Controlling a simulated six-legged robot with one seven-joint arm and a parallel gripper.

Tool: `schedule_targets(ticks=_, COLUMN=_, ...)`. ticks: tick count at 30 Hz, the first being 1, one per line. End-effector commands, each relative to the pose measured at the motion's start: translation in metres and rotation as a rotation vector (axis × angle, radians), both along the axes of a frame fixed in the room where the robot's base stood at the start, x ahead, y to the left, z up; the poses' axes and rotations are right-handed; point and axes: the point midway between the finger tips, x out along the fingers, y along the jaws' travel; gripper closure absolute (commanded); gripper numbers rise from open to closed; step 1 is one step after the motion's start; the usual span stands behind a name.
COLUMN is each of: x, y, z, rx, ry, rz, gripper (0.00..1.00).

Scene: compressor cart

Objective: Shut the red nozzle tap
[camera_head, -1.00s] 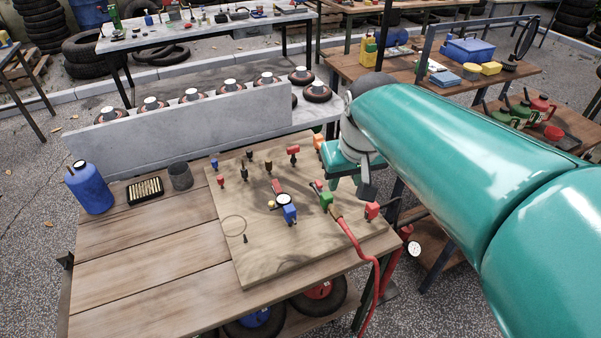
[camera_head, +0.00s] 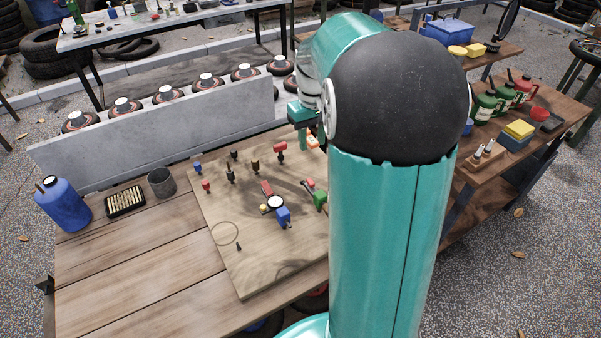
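The wooden board (camera_head: 250,265) on the near bench carries several small fittings. A red lever (camera_head: 309,182) sits by a green block (camera_head: 320,200). Another red lever (camera_head: 266,188) lies beside a gauge and a blue block (camera_head: 284,217). A red T-shaped piece (camera_head: 280,148) stands at the board's back. I cannot tell which red part is the nozzle tap. My gripper (camera_head: 304,128) is above the board's back right, beyond the red T-shaped piece. Its fingers are small and partly hidden, so their opening is unclear. My arm covers the board's right side and the red hose.
A blue bottle (camera_head: 62,203), a tray of small brass-coloured parts (camera_head: 125,201) and a dark cup (camera_head: 161,182) stand left on the bench. A grey upright panel (camera_head: 150,137) rises behind. The bench's left front is clear. A side table (camera_head: 536,143) holds cans at right.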

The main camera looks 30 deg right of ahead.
Motion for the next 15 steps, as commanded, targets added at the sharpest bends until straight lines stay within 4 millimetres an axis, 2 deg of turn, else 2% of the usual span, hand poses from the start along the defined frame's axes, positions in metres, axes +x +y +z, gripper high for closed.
schedule_targets(ticks=5, x=-0.004, y=-0.002, z=-0.015, rx=0.002, ry=0.004, rz=-0.004, gripper=0.64)
schedule_targets(ticks=15, x=-0.005, y=-0.001, z=-0.079, rx=0.003, ry=0.006, rz=-0.003, gripper=0.64)
